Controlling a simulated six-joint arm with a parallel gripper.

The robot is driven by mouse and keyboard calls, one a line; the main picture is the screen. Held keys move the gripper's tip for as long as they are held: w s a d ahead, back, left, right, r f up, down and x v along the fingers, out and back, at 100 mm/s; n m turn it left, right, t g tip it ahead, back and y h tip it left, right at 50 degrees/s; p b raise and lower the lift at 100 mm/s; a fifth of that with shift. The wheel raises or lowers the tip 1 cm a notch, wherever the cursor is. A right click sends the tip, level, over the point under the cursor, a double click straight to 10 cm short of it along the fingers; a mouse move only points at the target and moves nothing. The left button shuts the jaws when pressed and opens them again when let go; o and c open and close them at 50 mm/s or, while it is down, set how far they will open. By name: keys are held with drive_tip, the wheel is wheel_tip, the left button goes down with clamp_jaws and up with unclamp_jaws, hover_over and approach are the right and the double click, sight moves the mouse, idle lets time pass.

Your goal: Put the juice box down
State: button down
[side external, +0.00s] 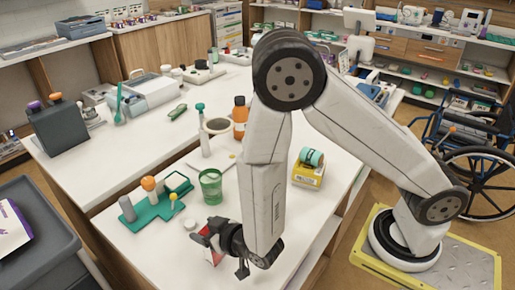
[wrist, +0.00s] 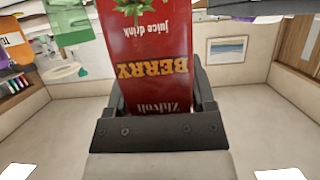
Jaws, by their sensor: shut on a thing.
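The juice box (wrist: 150,60) is red with "BERRY juice drink" lettering, which reads upside down in the wrist view. My gripper (wrist: 158,110) is shut on it, with a dark finger at each side. In the side external view my gripper (side external: 215,240) is low at the front of the white table (side external: 115,185). Only a small red and white part of the juice box (side external: 213,257) shows below the dark fingers there. I cannot tell whether its base touches the tabletop.
A green cup (side external: 210,187) and a small white-lidded container (side external: 190,226) stand close behind my gripper. A green tray (side external: 155,212) with upright items is to the left. A grey bin (side external: 40,240) stands at far left.

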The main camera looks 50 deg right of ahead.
drive_tip(key=shift+f, duration=0.85)
drive_tip(key=shift+f, duration=0.1)
unclamp_jaws()
drive_tip(key=v, duration=0.7)
drive_tip(key=shift+s+r, duration=0.25)
drive_tip(key=shift+w, duration=0.1)
idle(0.4)
drive_tip(key=shift+x, duration=3.6)
drive_tip(key=shift+f, duration=0.25)
